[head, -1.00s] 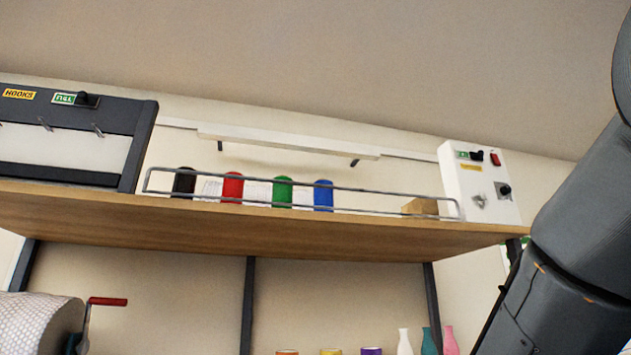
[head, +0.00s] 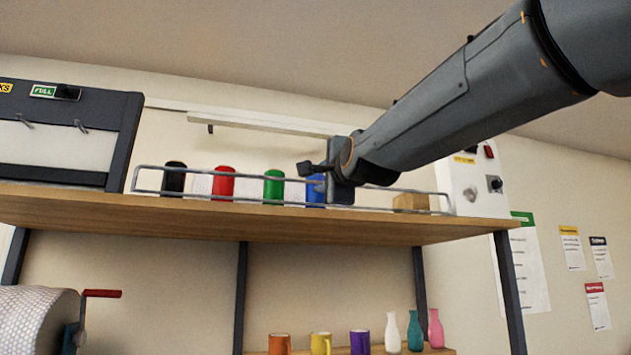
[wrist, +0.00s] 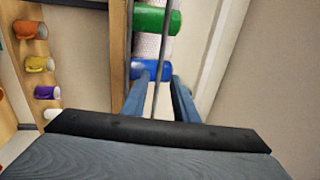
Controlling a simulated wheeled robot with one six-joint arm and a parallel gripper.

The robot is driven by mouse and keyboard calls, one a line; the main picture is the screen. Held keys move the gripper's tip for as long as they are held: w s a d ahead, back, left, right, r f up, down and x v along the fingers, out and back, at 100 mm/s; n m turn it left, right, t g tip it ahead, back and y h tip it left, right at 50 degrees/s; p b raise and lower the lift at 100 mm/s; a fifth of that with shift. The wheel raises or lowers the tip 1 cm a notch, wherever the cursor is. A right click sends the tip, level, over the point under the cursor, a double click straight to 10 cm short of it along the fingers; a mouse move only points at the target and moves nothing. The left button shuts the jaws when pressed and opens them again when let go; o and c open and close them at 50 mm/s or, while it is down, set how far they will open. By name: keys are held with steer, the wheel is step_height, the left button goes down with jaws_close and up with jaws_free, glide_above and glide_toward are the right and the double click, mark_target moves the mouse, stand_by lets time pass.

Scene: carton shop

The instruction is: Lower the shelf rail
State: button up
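The shelf rail (head: 134,180) is a long grey wire loop. It stands up along the front edge of the upper wooden shelf (head: 230,214), in front of the coloured rolls. My gripper (head: 312,168) is at the rail's right half in the head view, in front of the blue roll (head: 315,190) and partly hiding it. In the wrist view my gripper (wrist: 157,85) has its two fingers apart, with the rail's wire (wrist: 164,58) running between them. I cannot tell whether either finger touches the wire.
Black (head: 174,180), red (head: 223,183) and green (head: 273,186) rolls stand behind the rail. A brown block (head: 411,202) and a white control box (head: 475,180) are at the right. Mugs (head: 320,345) and bottles (head: 414,330) are below.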

mark_target(315, 182)
steer(key=shift+p+x, duration=1.35)
steer(key=shift+x, duration=1.7)
steer(key=shift+f, duration=0.1)
jaws_close()
